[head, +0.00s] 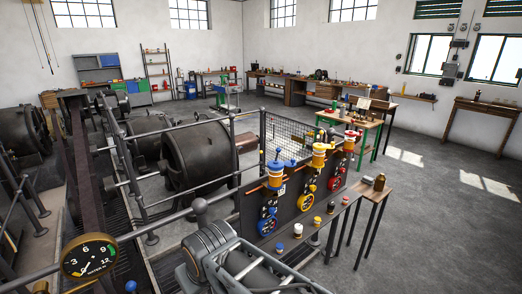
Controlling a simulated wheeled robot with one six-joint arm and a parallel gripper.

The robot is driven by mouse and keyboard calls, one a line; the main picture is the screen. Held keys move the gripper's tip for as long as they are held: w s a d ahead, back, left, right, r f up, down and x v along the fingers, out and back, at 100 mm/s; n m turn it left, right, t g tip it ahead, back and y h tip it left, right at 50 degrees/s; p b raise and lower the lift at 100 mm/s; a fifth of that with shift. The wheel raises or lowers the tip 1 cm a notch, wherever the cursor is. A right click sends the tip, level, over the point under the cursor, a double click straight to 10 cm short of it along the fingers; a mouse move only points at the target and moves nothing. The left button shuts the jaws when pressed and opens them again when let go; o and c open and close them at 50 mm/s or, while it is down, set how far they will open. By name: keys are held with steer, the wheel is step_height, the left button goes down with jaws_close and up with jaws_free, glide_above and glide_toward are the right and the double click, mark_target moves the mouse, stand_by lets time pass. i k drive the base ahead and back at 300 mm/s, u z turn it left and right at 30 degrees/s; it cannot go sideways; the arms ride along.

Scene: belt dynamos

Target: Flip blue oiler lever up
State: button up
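The blue oiler (275,170) stands on top of the dark panel at centre. It has a blue cap and base and an amber body. A blue knob stands up at its top and another blue part sticks out to the right; I cannot tell which is the lever or its exact position. A blue round wheel (268,221) is on the panel below it. A grey ribbed cylinder and pale frame at bottom centre may be part of my arm, but I cannot make out gripper fingers.
A yellow oiler (319,153) and a red oiler (351,140) stand to the right along the same panel (288,211). Small jars stand on a narrow ledge before it. A small side table (370,190) holds a brown bottle (379,182). Railings and a gauge (90,257) are left; right floor is clear.

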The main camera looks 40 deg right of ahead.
mark_target(275, 183)
steer(key=k, duration=0.95)
steer(key=z, duration=1.45)
steer(key=i, duration=0.9)
steer(key=u, duration=0.45)
